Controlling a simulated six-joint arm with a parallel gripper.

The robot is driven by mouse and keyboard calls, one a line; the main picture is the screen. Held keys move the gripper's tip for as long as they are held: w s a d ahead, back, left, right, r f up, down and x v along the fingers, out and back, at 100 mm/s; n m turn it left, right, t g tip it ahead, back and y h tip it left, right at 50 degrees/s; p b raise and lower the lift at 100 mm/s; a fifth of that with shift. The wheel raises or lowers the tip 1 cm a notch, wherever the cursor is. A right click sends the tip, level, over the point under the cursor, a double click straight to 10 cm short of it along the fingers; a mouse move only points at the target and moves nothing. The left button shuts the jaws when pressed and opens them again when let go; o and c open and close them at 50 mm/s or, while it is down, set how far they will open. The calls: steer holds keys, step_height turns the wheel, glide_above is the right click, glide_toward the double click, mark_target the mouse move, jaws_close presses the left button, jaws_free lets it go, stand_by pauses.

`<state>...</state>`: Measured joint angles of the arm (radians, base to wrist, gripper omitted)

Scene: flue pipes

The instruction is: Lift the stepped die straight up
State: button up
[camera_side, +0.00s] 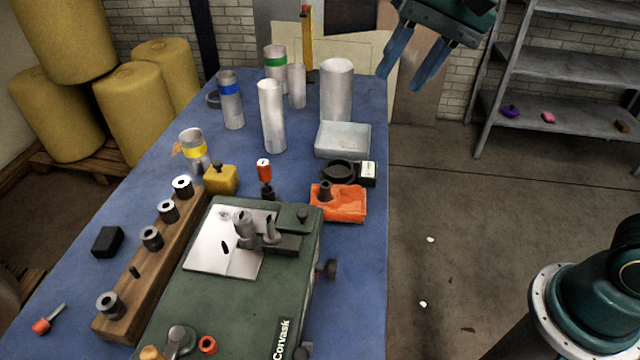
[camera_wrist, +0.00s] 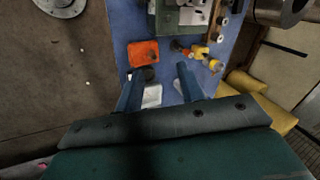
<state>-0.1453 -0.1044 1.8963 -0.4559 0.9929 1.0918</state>
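A grey metal die (camera_side: 245,226) with what looks like a narrower top stands on the plate of the green machine (camera_side: 300,262), beside a second upright metal part (camera_side: 271,232). I take it for the stepped die, but cannot be sure. Several ring-shaped dies, one of them here (camera_side: 182,187), sit along a wooden rack (camera_side: 118,312), which also has a bare peg (camera_side: 134,272). My gripper (camera_side: 400,82) is open and empty, high above the table's far right edge, well away from the machine. Its two blue fingers also show apart in the wrist view (camera_wrist: 158,72).
Tall pipes (camera_side: 272,118) stand at the table's far end, near a grey tray (camera_side: 342,140). Metal shelves (camera_side: 560,60) stand at right.

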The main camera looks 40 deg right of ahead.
steer(key=w+a+f+m+g+y, duration=0.1)
steer(key=w+a+f+m+g, duration=0.15)
steer(key=w+a, duration=0.55)
steer(key=m+g, duration=0.2)
steer(key=m, duration=0.3)
glide_toward(244, 213)
step_height(244, 213, up, 2)
steer(key=shift+w+d, duration=0.4)
steer(key=shift+d, duration=0.05)
steer(key=shift+a+f, duration=0.1)
steer(key=shift+x, duration=4.1)
steer(key=shift+s, duration=0.15)
steer(key=shift+x, duration=2.55)
steer(key=shift+s, duration=0.15)
